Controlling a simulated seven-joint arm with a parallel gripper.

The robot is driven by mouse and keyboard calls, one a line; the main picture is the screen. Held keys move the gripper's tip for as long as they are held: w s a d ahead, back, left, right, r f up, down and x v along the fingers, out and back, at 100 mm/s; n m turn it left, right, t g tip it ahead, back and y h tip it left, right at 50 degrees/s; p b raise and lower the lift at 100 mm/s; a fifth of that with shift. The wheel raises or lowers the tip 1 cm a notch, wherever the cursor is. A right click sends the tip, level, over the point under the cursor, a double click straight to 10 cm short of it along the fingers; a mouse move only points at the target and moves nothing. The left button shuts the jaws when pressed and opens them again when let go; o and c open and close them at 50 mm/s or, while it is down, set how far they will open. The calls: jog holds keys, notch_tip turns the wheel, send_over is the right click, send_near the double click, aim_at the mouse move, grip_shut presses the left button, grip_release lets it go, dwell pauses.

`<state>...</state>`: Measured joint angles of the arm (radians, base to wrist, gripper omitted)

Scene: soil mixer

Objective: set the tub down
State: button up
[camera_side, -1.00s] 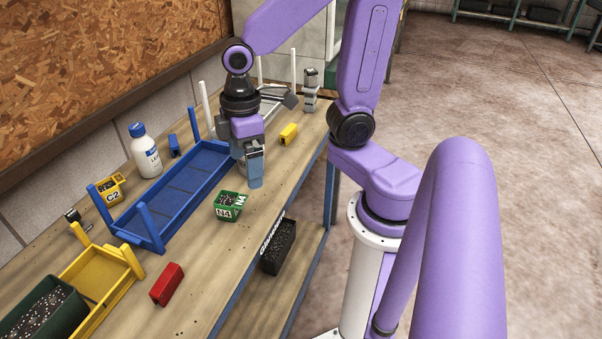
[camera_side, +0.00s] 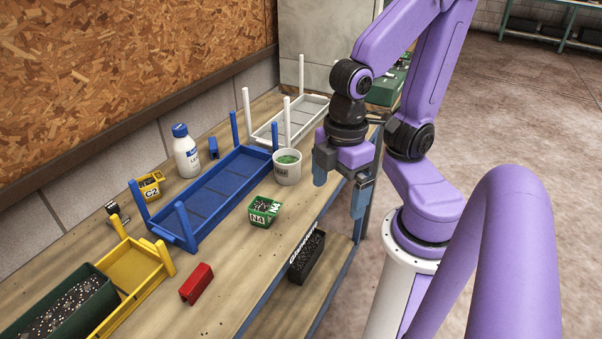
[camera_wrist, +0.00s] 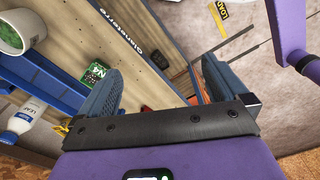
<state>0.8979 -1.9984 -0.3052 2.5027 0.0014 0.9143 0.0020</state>
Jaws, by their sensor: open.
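A round white tub (camera_side: 287,174) with green contents stands upright on the wooden bench, beside the far right end of the blue rack (camera_side: 213,197). I cannot tell whether the tub touches the rack. The tub also shows at the upper left edge of the wrist view (camera_wrist: 14,36), well outside my fingers. My gripper (camera_side: 340,188) is open, with its two fingers apart and nothing between them. It hangs to the right of the tub, near the bench's front edge. In the wrist view, the gripper (camera_wrist: 158,88) has empty space between its fingers.
A green N4 box (camera_side: 263,212) and a red block (camera_side: 196,284) are on the bench. A white bottle (camera_side: 187,155) stands behind the blue rack. A white rack (camera_side: 290,122) is at the far end, a yellow one (camera_side: 133,265) nearer. A black bin (camera_side: 305,257) sits below the edge.

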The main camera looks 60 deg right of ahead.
jog(key=w+d+f+n+t+h, duration=0.1)
jog(key=w+f+n+h, duration=0.25)
jog(key=w+h, duration=0.45)
jog(key=w+d+f+n+t+h, duration=0.15)
jog(key=w+n+h, duration=0.35)
jog(key=w, duration=0.5)
jog(key=m, duration=0.1)
send_near(291, 157)
jog(key=shift+h, duration=0.3)
jog(key=x, duration=0.4)
jog(key=shift+w+d+f, duration=0.1)
jog(key=shift+d+f, duration=0.05)
jog(key=shift+f, duration=0.25)
jog(key=c, duration=1.2)
jog(key=shift+o, duration=0.2)
jog(key=shift+r, duration=0.15)
